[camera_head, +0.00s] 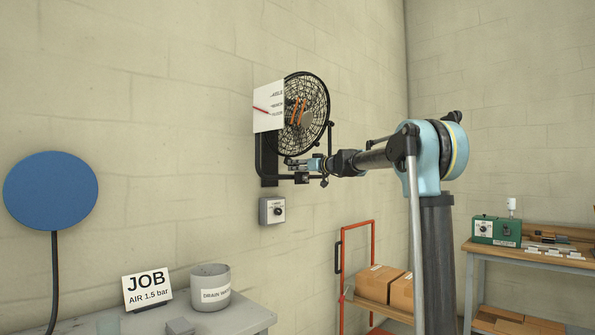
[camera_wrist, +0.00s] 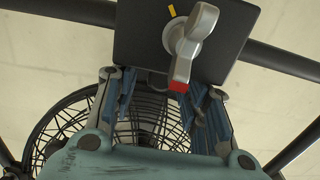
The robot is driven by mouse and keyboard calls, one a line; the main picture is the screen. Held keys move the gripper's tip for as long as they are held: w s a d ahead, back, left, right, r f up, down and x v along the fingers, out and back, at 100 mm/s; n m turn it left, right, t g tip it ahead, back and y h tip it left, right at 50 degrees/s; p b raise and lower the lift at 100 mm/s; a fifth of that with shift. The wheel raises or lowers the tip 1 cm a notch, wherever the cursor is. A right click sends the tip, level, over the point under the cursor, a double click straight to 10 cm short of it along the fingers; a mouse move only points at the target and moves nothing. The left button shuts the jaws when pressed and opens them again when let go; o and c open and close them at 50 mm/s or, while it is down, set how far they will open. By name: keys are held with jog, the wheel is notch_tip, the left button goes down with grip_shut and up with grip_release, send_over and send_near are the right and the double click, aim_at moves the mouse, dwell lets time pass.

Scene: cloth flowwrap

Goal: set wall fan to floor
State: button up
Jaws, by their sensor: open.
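The wall fan (camera_head: 316,88) is a black wire cage on a bracket (camera_head: 268,160) on the wall. A white plate (camera_head: 266,122) beside the cage carries several small labels and a red pointer (camera_head: 261,110). The pointer slants down right toward the lower labels; the text is too small to read surely. In the wrist view a dark box (camera_wrist: 140,40) bears a grey lever (camera_wrist: 189,45) with a red tip (camera_wrist: 178,86) pointing down and a yellow mark above. My gripper (camera_wrist: 160,85) is open, its fingers either side of the red tip. Contact is unclear. In the head view my gripper (camera_head: 303,166) is below the cage.
A grey wall box with a dial (camera_head: 272,210) is below the bracket. A blue disc (camera_head: 50,190), a JOB sign (camera_head: 147,287) and a grey pot (camera_head: 210,288) are at left. A red-framed cart (camera_head: 374,226) with cartons and a workbench (camera_head: 477,252) are at right.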

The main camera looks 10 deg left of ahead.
jog(key=v, duration=1)
jog(key=shift+s+d, duration=0.2)
jog(key=shift+d, duration=0.05)
jog(key=shift+f, duration=0.1)
jog(key=s+d+f+m+g+h, duration=0.1)
jog(key=s+d+f+g+h, duration=0.2)
jog(key=s+f, duration=0.9)
jog(key=s+d+f+m+g+h, duration=0.2)
jog(key=s+d+f, duration=0.1)
jog(key=s+f, duration=0.9)
jog(key=s+d+f+m+g+h, duration=0.1)
jog(key=s+d+f+m+h, duration=0.1)
jog(key=s+d+f, duration=0.4)
jog(key=s+d+f+m+g+h, duration=0.1)
jog(key=s+d+f+h, duration=0.3)
jog(key=s+f, duration=0.7)
jog(key=s+d+f+m+g+h, duration=0.1)
jog(key=s+d+f+m+h, duration=0.2)
jog(key=s+d+f, duration=0.5)
notch_tip(320, 180, down, 5)
jog(key=shift+s+d+r+m+g, duration=0.15)
jog(key=shift+s+d+m+g, duration=0.25)
jog(key=shift+d+m, duration=0.15)
jog(key=shift+a, duration=0.1)
